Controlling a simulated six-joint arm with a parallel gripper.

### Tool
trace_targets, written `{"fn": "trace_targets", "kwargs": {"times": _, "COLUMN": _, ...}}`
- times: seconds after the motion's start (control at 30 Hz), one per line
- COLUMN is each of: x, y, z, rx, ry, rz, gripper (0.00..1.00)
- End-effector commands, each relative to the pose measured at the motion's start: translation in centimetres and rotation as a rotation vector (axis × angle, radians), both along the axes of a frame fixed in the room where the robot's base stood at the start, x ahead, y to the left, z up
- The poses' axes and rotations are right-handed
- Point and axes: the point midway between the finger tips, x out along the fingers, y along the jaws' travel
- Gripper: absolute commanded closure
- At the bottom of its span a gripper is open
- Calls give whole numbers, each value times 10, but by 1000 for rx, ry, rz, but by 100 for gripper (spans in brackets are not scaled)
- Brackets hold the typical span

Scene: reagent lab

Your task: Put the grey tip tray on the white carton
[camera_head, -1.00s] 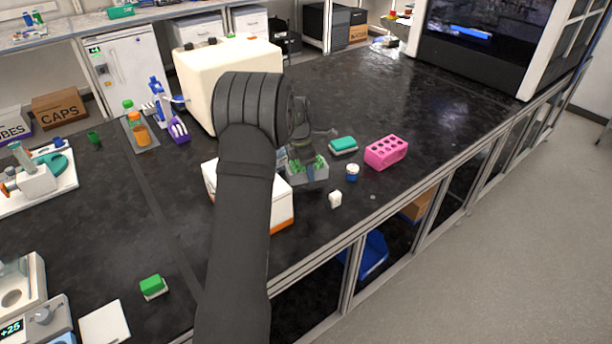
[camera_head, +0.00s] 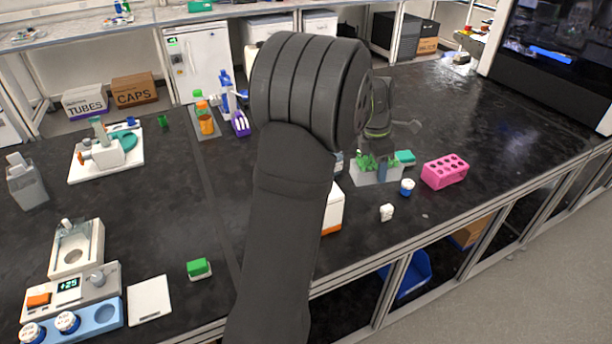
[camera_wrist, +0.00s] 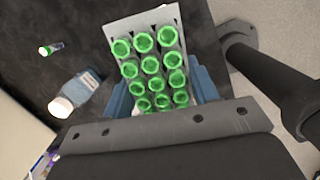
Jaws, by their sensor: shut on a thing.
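The grey tip tray (camera_head: 372,178), filled with green-topped tips, shows just right of my arm in the head view. The tray (camera_wrist: 160,16) fills the top middle of the wrist view, with rows of green rings. My gripper (camera_wrist: 160,92) is shut on it, a blue finger on each side. In the head view my gripper (camera_head: 381,160) comes down on the tray from above, partly hidden by my wrist. The tray looks raised a little off the bench. The white carton (camera_head: 334,208), with an orange lower band, is left of the tray and mostly hidden behind my arm.
The bench's front edge is close.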

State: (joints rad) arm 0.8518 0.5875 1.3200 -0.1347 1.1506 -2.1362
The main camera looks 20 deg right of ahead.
Motion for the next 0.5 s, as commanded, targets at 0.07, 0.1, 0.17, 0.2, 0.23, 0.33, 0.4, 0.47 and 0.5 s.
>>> {"fn": "trace_targets", "kwargs": {"times": 0.07, "x": 7, "y": 26, "z": 24, "rx": -4, "ry": -4, "rz": 54, "gripper": 69}}
{"fn": "trace_targets", "kwargs": {"times": 0.1, "x": 9, "y": 38, "z": 34, "rx": -5, "ry": -4, "rz": 78, "gripper": 69}}
{"fn": "trace_targets", "kwargs": {"times": 0.17, "x": 11, "y": 55, "z": 47, "rx": -4, "ry": -3, "rz": 113, "gripper": 69}}
{"fn": "trace_targets", "kwargs": {"times": 0.2, "x": 12, "y": 66, "z": 55, "rx": -4, "ry": -3, "rz": 134, "gripper": 69}}
{"fn": "trace_targets", "kwargs": {"times": 0.23, "x": 12, "y": 73, "z": 61, "rx": -4, "ry": -4, "rz": 148, "gripper": 69}}
{"fn": "trace_targets", "kwargs": {"times": 0.33, "x": 12, "y": 94, "z": 75, "rx": -3, "ry": -3, "rz": 191, "gripper": 69}}
{"fn": "trace_targets", "kwargs": {"times": 0.4, "x": 12, "y": 104, "z": 82, "rx": -1, "ry": -2, "rz": 212, "gripper": 69}}
{"fn": "trace_targets", "kwargs": {"times": 0.47, "x": 12, "y": 110, "z": 86, "rx": 0, "ry": -2, "rz": 224, "gripper": 69}}
{"fn": "trace_targets", "kwargs": {"times": 0.5, "x": 12, "y": 113, "z": 87, "rx": 0, "ry": -1, "rz": 230, "gripper": 69}}
